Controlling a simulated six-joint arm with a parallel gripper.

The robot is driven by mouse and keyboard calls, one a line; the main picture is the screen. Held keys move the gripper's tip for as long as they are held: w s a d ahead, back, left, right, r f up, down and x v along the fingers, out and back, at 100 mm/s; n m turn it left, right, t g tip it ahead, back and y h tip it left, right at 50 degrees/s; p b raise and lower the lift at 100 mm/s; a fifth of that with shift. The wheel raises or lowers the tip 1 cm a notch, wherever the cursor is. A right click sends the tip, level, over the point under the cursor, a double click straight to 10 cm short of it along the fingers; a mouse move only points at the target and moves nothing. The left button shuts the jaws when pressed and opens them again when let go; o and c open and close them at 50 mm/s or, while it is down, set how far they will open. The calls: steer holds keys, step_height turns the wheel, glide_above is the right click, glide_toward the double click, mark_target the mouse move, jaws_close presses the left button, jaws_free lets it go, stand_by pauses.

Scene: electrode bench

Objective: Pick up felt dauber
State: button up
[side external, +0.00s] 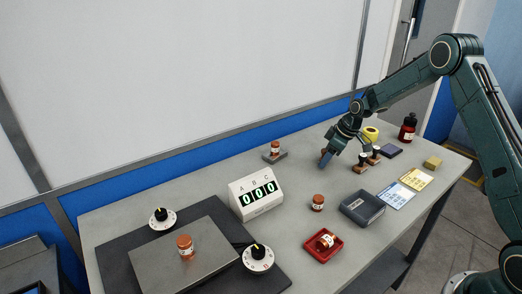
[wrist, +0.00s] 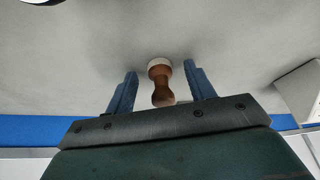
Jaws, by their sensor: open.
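The felt dauber (wrist: 162,88) shows in the wrist view as a waisted brown wooden handle with a pale round felt end. It stands between the two blue fingers of my gripper (wrist: 160,68), with a gap on each side. The jaws are open and do not appear to touch it. In the side view my gripper (side external: 325,160) points down low over the back right part of the table. The dauber is mostly hidden behind the fingers there.
Dark-topped wooden stamps (side external: 361,161) stand close to the right of my gripper. The counter box (side external: 257,194), grey tray (side external: 362,208) and red tray (side external: 322,250) lie nearer the front.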

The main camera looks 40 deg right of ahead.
steer(key=c, duration=1)
steer(key=shift+r, duration=0.2)
steer(key=shift+c, duration=0.2)
step_height(320, 180, up, 20)
steer(key=shift+f, duration=0.15)
